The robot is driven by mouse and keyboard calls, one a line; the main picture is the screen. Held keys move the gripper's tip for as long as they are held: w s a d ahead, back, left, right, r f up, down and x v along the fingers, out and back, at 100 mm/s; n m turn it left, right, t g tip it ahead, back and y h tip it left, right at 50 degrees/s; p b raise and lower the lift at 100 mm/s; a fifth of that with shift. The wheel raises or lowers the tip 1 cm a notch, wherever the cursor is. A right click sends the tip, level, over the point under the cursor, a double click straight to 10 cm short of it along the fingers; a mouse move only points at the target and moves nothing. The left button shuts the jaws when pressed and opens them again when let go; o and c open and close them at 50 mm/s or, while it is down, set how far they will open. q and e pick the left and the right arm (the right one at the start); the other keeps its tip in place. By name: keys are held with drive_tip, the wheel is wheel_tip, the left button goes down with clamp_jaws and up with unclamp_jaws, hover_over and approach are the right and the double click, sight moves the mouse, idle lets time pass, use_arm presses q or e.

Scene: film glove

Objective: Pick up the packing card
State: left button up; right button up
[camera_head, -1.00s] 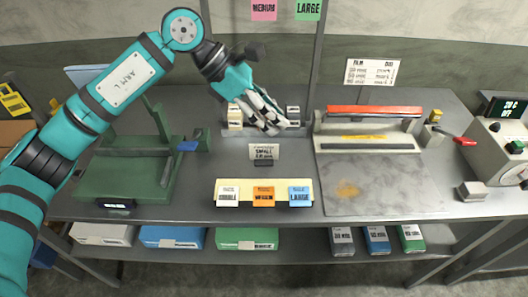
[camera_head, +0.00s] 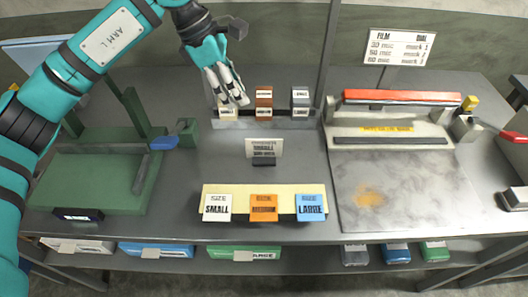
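A small white card with dark print (camera_head: 264,148) stands upright in a dark holder (camera_head: 263,161) in the middle of the bench; it looks like the packing card, though its print is only partly legible. My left gripper (camera_head: 229,98) is behind it and to its left, fingers pointing down over the left end of the back rack. The fingers look close together; whether they are shut or hold anything is unclear. The gripper is apart from the card. My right gripper is not in view.
The back rack (camera_head: 268,123) holds small labelled stacks. A cream tray (camera_head: 240,190) in front bears SMALL, MEDIUM and LARGE blocks. A green device (camera_head: 105,170) stands left, a red-barred sealer (camera_head: 400,97) right. Bare bench surrounds the card.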

use_arm(q)
drive_tip(key=p, duration=0.3)
hover_over(264, 156)
drive_tip(key=a, duration=0.1)
drive_tip(key=f, duration=1)
drive_tip(key=shift+w+a+f, duration=0.15)
drive_tip(key=shift+w+a, duration=0.05)
drive_tip(key=shift+w, duration=0.2)
drive_tip(key=p+x, duration=0.1)
drive_tip(key=x, duration=0.2)
drive_tip(key=p+x, duration=0.1)
drive_tip(key=shift+s+a+f+p, duration=0.15)
drive_tip(key=shift+s+f+p, duration=0.15)
drive_tip(key=shift+f, duration=0.4)
clamp_jaws()
